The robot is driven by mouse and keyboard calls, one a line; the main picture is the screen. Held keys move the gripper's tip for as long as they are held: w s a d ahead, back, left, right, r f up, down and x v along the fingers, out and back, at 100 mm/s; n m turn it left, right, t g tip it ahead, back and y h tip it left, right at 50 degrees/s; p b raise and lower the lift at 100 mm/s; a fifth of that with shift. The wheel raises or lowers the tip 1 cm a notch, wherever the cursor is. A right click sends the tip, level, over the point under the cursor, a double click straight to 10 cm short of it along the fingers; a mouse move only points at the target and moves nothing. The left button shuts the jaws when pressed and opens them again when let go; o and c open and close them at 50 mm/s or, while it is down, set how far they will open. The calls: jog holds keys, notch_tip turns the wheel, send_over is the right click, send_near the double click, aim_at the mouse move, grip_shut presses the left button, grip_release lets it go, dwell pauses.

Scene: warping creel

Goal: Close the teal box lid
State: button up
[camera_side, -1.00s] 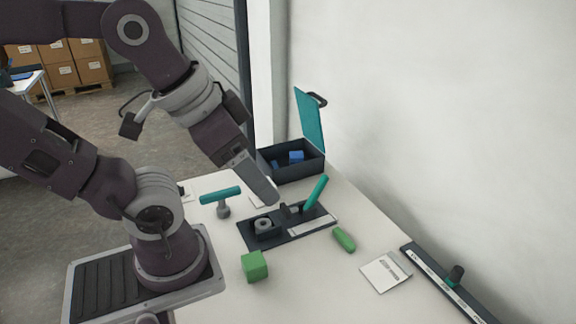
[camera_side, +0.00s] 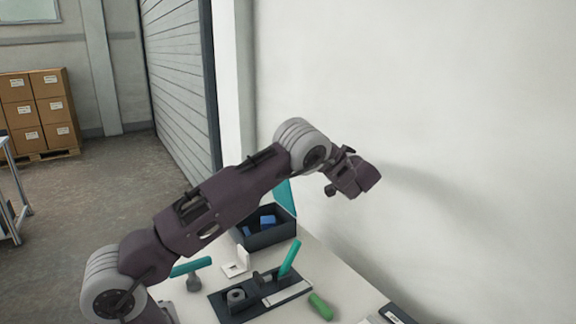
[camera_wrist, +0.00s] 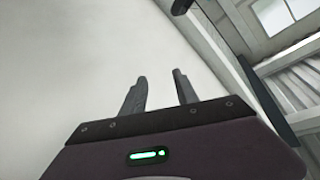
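The dark box with a teal lid (camera_side: 285,197) stands at the back of the table against the wall. The lid is raised, standing up from the far side of the box body (camera_side: 270,239); its upper part is hidden behind my arm. Blue pieces (camera_side: 267,221) lie inside the box. My wrist is high, above and to the right of the box, and its fingers cannot be made out in the side view. In the wrist view my gripper (camera_wrist: 160,78) has its two fingers apart with nothing between them.
A dark tray (camera_side: 222,307) holds a ring-shaped part and a teal-handled tool (camera_side: 289,258). A teal T-shaped tool (camera_side: 190,267), a white holder (camera_side: 237,263) and a green piece (camera_side: 320,306) are nearby. The wall (camera_side: 450,120) rises close behind my wrist.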

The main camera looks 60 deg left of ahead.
aim_at(286, 181)
jog(key=s+a+f+g+y, duration=0.2)
jog(key=s+f+g+y, duration=0.1)
jog(key=s+f+g, duration=0.25)
jog(key=shift+n+t, duration=0.4)
jog(key=shift+t, duration=0.05)
jog(key=a, duration=0.8)
jog(key=a+f, duration=0.1)
jog(key=a, duration=0.3)
jog(key=shift+w, duration=0.1)
jog(key=shift+c, duration=0.5)
grip_shut()
